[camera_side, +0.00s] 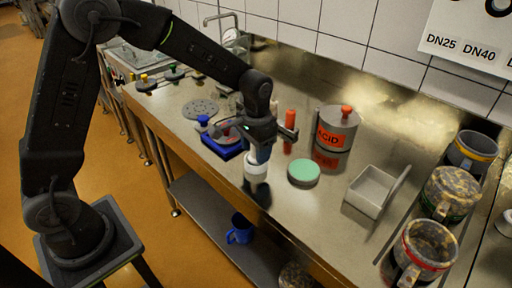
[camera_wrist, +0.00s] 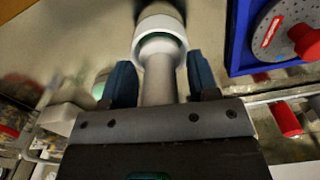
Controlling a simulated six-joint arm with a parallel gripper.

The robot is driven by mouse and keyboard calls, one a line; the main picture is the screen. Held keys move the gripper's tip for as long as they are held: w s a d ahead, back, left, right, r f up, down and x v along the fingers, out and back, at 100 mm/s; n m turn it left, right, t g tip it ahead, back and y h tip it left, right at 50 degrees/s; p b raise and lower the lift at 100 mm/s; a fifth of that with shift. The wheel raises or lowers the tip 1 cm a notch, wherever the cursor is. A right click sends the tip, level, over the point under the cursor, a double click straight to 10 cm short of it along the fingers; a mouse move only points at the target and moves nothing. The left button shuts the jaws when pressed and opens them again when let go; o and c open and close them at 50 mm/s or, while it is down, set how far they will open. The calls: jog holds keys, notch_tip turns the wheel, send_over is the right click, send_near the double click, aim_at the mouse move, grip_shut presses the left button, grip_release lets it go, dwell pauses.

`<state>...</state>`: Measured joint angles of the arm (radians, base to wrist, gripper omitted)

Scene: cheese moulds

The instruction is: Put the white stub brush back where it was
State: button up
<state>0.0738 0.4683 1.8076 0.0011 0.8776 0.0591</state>
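The white stub brush (camera_side: 256,167) is upright at the front part of the steel bench, below my gripper (camera_side: 262,152). In the wrist view its pale handle (camera_wrist: 159,78) points toward me and its wider round white head (camera_wrist: 160,42) is at the far end. The two dark blue fingers of my gripper (camera_wrist: 161,80) stand on either side of the handle. Narrow gaps seem to show beside it, and I cannot tell whether the fingers press on the brush. I cannot tell whether its underside touches the bench.
A blue tray (camera_side: 229,154) holding a grey disc is close behind on the left. A green-topped round block (camera_side: 303,173) stands close on the right. An ACID canister (camera_side: 338,126), an orange bottle (camera_side: 290,119), an open metal box (camera_side: 369,191) and several mugs stand farther off. The bench edge is near.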

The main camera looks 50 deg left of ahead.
notch_tip(320, 180, up, 12)
jog(key=shift+w+f, duration=0.1)
jog(key=shift+r, duration=0.4)
jog(key=s+a+r+t, duration=0.1)
jog(key=s+t, duration=0.2)
jog(key=s, duration=0.8)
jog(key=s+a+r+n+t, duration=0.1)
jog(key=s+a+r+t, duration=0.1)
jog(key=s, duration=0.9)
jog(key=shift+s+n+t, duration=0.2)
jog(key=shift+n+t, duration=0.1)
jog(key=shift+t, duration=0.1)
